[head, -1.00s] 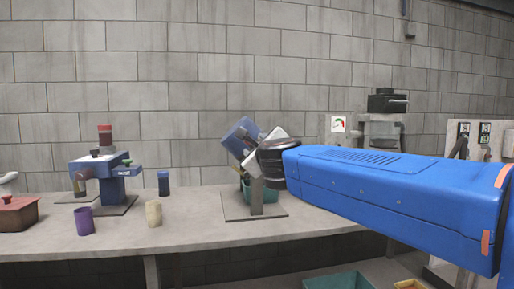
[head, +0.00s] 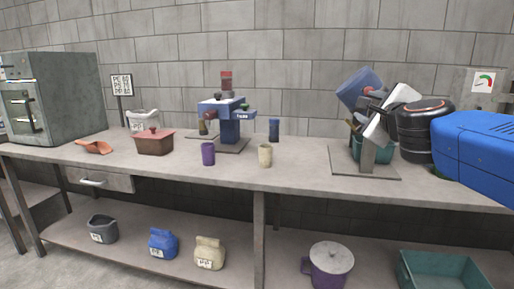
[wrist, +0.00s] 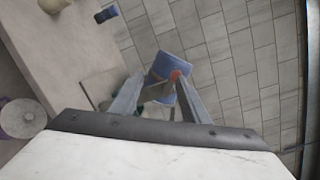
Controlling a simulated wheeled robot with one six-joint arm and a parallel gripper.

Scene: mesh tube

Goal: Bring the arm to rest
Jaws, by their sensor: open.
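My gripper is open and empty; its two grey fingers (wrist: 157,98) stand apart in the wrist view, with the white wrist housing below them. Beyond the fingertips is a blue part (wrist: 170,64) with a small red spot; its distance from them is unclear. In the head view my blue arm reaches in from the right edge. Its black joint and white wrist end overlap the view of a grey stand (head: 367,173) and a teal container (head: 359,151). The fingers are hard to pick out there, and I cannot tell whether they touch anything.
The grey bench (head: 300,176) carries a blue machine (head: 231,128), a purple cup (head: 208,154), a beige cup (head: 265,155), a dark blue cup (head: 274,129) and a red-brown box (head: 153,144). A grey cabinet (head: 75,95) stands left. Bags and a teal bin (head: 445,270) sit below.

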